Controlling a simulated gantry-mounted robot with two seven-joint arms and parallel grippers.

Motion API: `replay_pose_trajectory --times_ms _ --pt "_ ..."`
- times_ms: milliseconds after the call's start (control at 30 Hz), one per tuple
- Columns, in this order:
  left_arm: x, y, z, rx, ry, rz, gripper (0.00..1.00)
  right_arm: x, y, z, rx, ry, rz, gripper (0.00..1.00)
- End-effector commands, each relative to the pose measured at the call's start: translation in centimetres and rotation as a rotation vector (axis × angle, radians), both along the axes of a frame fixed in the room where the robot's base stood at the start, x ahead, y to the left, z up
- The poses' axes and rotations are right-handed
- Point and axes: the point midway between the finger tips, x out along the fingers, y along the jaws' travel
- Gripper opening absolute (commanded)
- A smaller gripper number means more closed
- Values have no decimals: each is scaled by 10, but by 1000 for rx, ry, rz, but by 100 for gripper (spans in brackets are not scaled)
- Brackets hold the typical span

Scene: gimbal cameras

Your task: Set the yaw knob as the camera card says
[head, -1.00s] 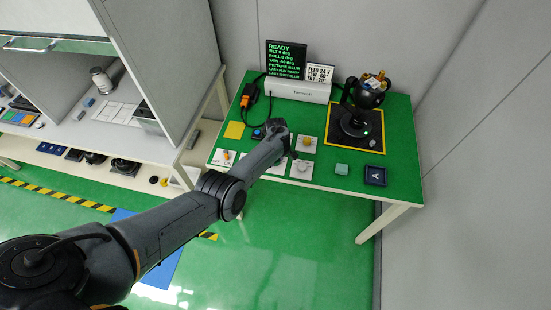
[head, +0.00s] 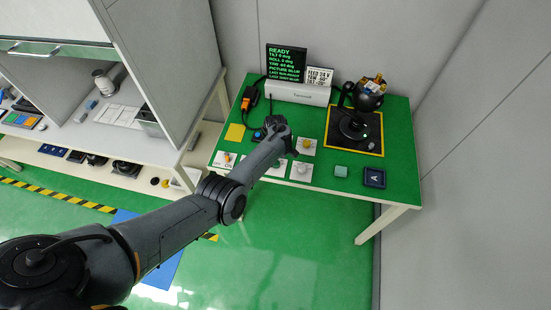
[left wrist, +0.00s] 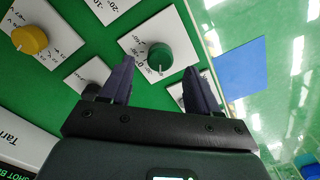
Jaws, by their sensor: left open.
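The camera card (head: 319,75) stands at the back of the green table, right of a black screen (head: 286,62) with green text. The card shows a yaw line, but its digits are too small to read surely. In the left wrist view a green knob (left wrist: 160,57) on a white plate lies ahead of my left gripper (left wrist: 160,68), which is open and empty. The knob shows between the fingertips; I cannot tell whether they touch it. A yellow knob (left wrist: 30,40) sits on another plate. I cannot read which knob is yaw. My right gripper is out of view.
A grey-white knob (head: 301,169) and an orange knob (head: 306,145) are right of my left arm.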

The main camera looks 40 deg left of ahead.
Motion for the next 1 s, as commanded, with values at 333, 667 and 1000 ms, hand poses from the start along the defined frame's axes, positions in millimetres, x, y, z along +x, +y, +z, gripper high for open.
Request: replay_pose_trajectory --times_ms 333,667,1000 --pt "0 0 60 2 -1 0 61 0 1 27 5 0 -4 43" --pt "-1 0 76 -1 1 0 61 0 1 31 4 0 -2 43" --pt "0 0 76 0 0 0 61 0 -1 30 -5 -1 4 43"
